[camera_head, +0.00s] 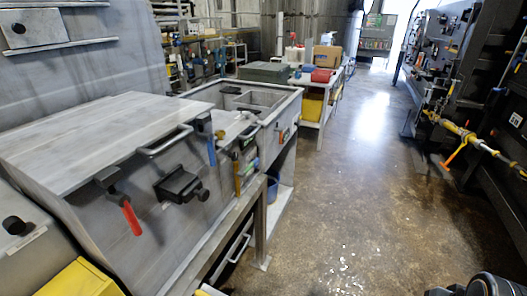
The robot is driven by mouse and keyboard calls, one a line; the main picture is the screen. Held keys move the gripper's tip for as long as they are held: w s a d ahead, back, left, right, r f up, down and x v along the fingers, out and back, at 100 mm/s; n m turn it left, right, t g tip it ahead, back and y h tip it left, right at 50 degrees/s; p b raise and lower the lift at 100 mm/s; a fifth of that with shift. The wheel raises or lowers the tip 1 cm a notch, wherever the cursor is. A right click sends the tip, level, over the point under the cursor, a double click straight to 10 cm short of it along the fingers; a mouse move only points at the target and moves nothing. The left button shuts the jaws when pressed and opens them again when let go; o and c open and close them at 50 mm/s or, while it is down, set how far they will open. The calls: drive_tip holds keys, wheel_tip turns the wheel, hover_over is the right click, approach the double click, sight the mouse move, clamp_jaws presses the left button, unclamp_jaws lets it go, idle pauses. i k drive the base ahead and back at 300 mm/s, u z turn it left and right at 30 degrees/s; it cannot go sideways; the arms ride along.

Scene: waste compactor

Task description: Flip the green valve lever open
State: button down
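I cannot make out a green valve lever for certain. A small teal-green piece (256,162) shows among the fittings on the grey machine at the left, too small to tell what it is. On that machine's front, a red-handled lever (131,217) hangs down, and a blue handle (211,150) and a yellow handle (237,185) are further along. A yellow pipe (450,126) with an orange handle (456,155) runs along the right side. My gripper is not in view. A dark rounded part at the bottom right edge may belong to my arm.
The grey machine's flat top (95,125) and a grey open basin (250,97) line the left. A white table (312,125) beyond holds a cardboard box (327,56) and a red case (321,75). The shiny floor (350,190) is clear between both sides.

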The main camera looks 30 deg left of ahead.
sight(240, 173)
drive_tip(key=u, duration=0.4)
drive_tip(key=i, duration=0.9)
drive_tip(key=u, duration=1.15)
drive_tip(key=i, duration=0.5)
drive_tip(key=u, duration=0.45)
